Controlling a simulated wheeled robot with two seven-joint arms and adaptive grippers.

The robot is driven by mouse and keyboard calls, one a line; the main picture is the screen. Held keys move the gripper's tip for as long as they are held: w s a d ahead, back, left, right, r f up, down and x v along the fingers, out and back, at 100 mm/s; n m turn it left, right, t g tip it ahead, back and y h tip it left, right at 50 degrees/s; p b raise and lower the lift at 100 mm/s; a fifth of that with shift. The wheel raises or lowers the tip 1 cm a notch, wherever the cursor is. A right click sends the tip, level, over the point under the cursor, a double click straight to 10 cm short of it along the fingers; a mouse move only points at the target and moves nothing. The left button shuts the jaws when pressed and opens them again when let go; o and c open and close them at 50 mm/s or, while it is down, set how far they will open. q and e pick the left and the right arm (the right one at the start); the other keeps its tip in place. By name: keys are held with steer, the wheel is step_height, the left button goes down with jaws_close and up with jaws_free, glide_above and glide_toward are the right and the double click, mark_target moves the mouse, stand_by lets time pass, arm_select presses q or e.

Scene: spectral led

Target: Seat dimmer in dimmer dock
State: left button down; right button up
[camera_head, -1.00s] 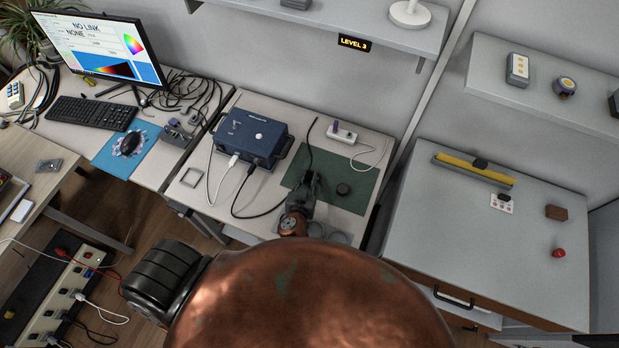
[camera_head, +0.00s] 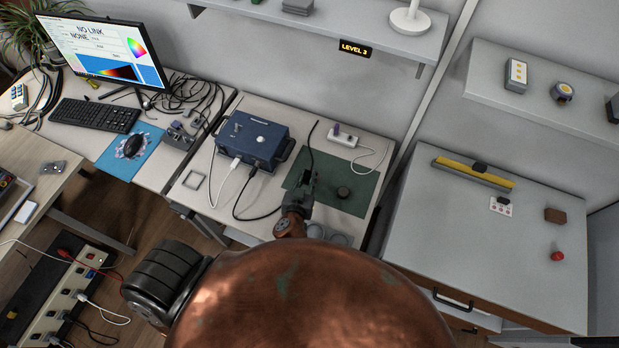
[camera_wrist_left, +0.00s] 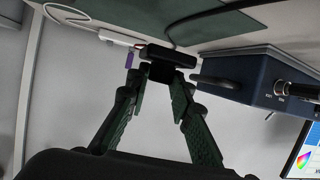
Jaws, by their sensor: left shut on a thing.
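My left gripper (camera_head: 307,180) is over the green mat (camera_head: 350,208). In the left wrist view its two green-black fingers (camera_wrist_left: 157,76) close on a small dark block (camera_wrist_left: 163,53), which I take to be the dimmer. The held block's underside and any contact with the mat are hidden. I cannot tell for certain which piece is the dimmer dock. My right gripper is not in view.
The blue box (camera_head: 252,140) with white and black cables stands left of the mat. A white strip (camera_head: 344,137) with a cable lies behind it. A sign (camera_head: 355,48) reads LEVEL 3. The grey cabinet top (camera_head: 440,220) has free room.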

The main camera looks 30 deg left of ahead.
arm_select(q)
steer(key=s+a+r, duration=0.2)
steer(key=s+r, duration=0.6)
steer(key=s, duration=0.4)
steer(key=shift+a+p, duration=0.3)
steer(key=shift+s, duration=0.1)
steer(key=s+a+f+p, duration=0.1)
steer(key=s+a, duration=0.1)
steer(key=a, duration=1)
steer(key=s+a+f+p, duration=0.1)
steer(key=a+f+p, duration=0.1)
steer(key=a, duration=1.1)
steer(key=s+a+f+p, duration=0.1)
steer(key=s+a+f, duration=0.1)
steer(key=a, duration=1.1)
steer(key=shift+s+f+p, duration=0.15)
steer(key=shift+s+p, duration=0.15)
steer(key=shift+f, duration=0.1)
